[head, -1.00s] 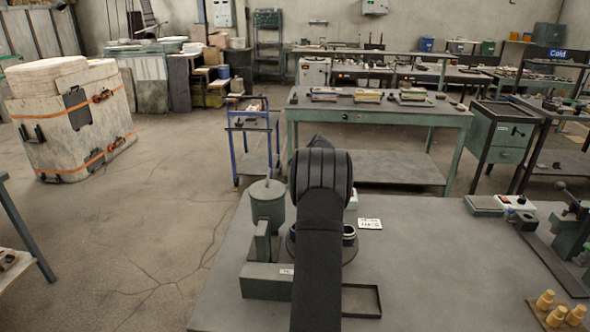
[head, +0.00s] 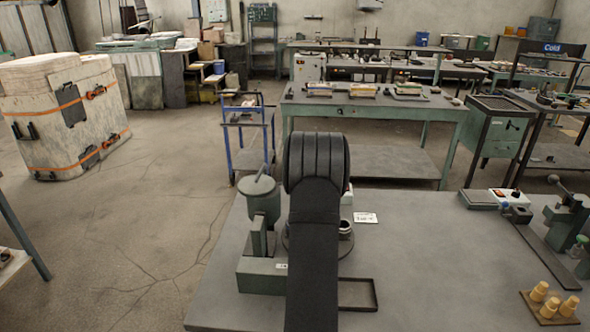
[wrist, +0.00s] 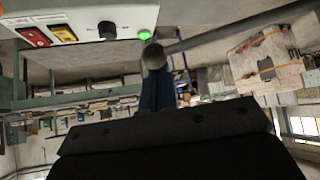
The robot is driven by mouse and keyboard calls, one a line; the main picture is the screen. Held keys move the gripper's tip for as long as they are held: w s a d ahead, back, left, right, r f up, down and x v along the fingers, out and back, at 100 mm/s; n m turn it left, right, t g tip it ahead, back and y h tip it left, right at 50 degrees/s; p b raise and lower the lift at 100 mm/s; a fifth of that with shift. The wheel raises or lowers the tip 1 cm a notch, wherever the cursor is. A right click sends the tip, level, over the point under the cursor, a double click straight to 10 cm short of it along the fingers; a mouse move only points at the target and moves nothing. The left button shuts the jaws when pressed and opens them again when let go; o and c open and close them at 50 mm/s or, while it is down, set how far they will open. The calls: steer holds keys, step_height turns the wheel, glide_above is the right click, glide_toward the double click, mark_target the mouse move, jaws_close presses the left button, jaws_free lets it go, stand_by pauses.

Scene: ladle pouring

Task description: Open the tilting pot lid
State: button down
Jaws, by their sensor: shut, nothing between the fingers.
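The tilting pot (head: 263,208) is a green cylinder on a green stand, left of my arm in the head view. Its grey lid (head: 257,187) is on top, with a thin rod handle leaning up and right. I cannot tell whether the lid is fully seated. In the head view my arm hides the gripper. In the wrist view my gripper (wrist: 157,88) is shut and empty, its blue fingers pointing up the picture. The end of a grey rod (wrist: 205,38) overlaps the fingertips; contact is unclear. I cannot tell whether this rod is the lid handle.
A control panel (wrist: 50,32) with red and yellow buttons and a green light is near the fingers. A dark tray (head: 358,294) lies right of my arm. Brass pieces (head: 545,300) stand front right. The middle right of the bench is clear.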

steer(key=s+d+m+h, duration=0.2)
steer(key=s+m, duration=0.1)
steer(key=s, duration=0.9)
steer(key=shift+s+d+m+t+h, duration=0.2)
steer(key=shift+s+m+t+h, duration=0.1)
steer(key=shift+m+h, duration=0.1)
steer(key=shift+s+f, duration=0.1)
steer(key=shift+f, duration=0.05)
stand_by(0.4)
steer(key=w+d+r, duration=0.1)
steer(key=w+d, duration=0.2)
steer(key=w, duration=0.1)
steer(key=s+a+r, duration=0.4)
steer(key=s+r, duration=0.2)
steer(key=r, duration=0.1)
steer(key=shift+a+r, duration=0.3)
